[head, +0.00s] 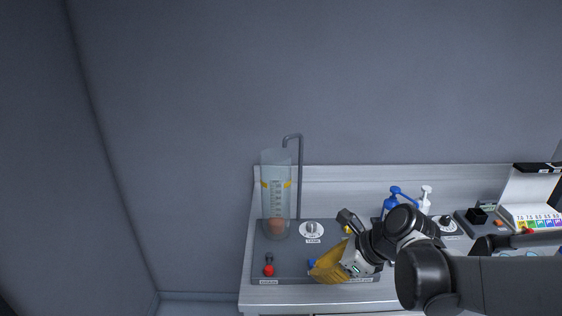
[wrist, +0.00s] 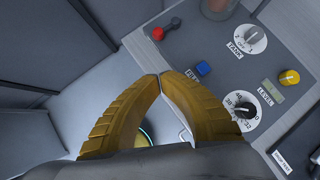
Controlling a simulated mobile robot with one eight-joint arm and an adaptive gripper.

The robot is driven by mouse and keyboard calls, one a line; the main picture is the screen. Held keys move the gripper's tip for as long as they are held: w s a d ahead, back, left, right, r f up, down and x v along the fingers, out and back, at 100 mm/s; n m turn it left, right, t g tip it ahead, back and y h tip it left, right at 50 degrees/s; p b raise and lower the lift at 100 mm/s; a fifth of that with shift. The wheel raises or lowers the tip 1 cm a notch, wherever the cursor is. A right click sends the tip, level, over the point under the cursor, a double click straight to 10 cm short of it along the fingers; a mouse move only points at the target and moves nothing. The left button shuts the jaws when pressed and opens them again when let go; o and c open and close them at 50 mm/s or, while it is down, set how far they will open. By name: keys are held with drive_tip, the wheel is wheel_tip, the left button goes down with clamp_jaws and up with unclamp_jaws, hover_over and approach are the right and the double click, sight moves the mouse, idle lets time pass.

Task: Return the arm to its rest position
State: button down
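My arm reaches in from the right in the head view, over the right part of the grey panel (head: 300,262). My gripper (head: 313,272) has yellow fingers and hangs low over the panel's front part. In the wrist view the fingertips of my gripper (wrist: 160,76) meet, with nothing visible held between the tips. A blue button (wrist: 203,69) lies just beyond the tips.
A clear graduated cylinder (head: 275,195) stands at the panel's left beside a bent grey pipe (head: 300,175). A red-knobbed lever (head: 269,269) and a tank dial (head: 312,230) are nearby. Blue (head: 392,203) and white (head: 426,200) pump bottles stand behind my arm. The left side is free.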

drive_tip(key=s+d+r+n+t+h, duration=0.1)
drive_tip(key=s+d+r+n+h, duration=0.2)
drive_tip(key=s+n, duration=0.3)
drive_tip(key=s+d+r+n+t+h, duration=0.1)
drive_tip(key=s+d+r+n+h, duration=0.2)
drive_tip(key=n, duration=1.4)
drive_tip(key=s+d, duration=0.2)
drive_tip(key=s, duration=0.1)
drive_tip(key=shift+t, duration=0.4)
drive_tip(key=shift+d, duration=0.1)
